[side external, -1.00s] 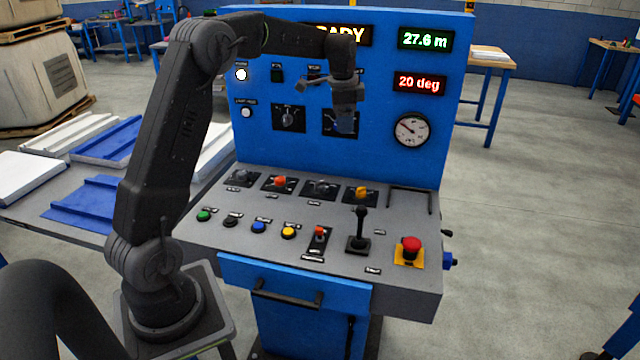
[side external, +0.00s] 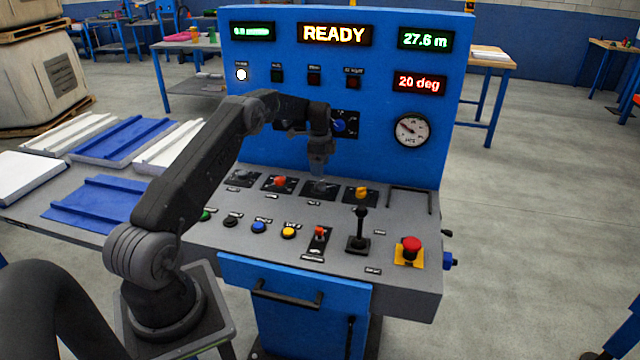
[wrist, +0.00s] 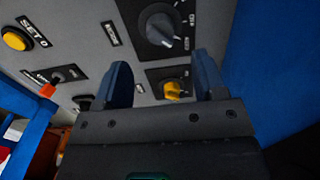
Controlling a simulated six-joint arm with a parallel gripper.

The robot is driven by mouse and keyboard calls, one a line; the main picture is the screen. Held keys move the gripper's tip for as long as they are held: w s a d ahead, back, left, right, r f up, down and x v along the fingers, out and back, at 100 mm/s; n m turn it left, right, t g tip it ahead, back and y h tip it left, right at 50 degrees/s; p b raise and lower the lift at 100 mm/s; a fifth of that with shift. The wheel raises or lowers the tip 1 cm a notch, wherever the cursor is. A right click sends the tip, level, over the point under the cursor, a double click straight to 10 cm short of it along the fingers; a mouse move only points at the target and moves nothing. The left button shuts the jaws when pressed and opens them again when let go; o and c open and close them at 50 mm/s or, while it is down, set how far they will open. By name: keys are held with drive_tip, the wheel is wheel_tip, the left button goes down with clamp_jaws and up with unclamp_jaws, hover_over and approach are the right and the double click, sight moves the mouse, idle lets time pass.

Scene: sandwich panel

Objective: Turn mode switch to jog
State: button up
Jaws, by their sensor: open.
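A grey rotary knob on a black plate (wrist: 158,28) shows near the top of the wrist view; its small labels are hard to read, so I cannot confirm it is the mode switch. A yellow knob (wrist: 174,90) shows between my fingers in that view, and also on the console in the side view (side external: 361,192). My gripper (side external: 319,172) is above the sloped console, over the grey knob (side external: 320,187), which it partly hides. In the wrist view my gripper (wrist: 163,78) is open, with two blue fingers apart and nothing held.
A red-orange knob (side external: 280,182) lies left of the grey one. A black joystick (side external: 360,235), toggle (side external: 320,232) and red emergency button (side external: 411,245) stand in front. The upright blue panel (side external: 290,165) rises behind, with a blue-marked knob (side external: 340,125).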

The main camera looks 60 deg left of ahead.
sight(320, 183)
wheel_tip(320, 183, down, 7)
drive_tip(key=shift+f, duration=0.1)
drive_tip(key=shift+c, duration=0.4)
drive_tip(key=c, duration=0.8)
drive_tip(key=shift+c, duration=0.2)
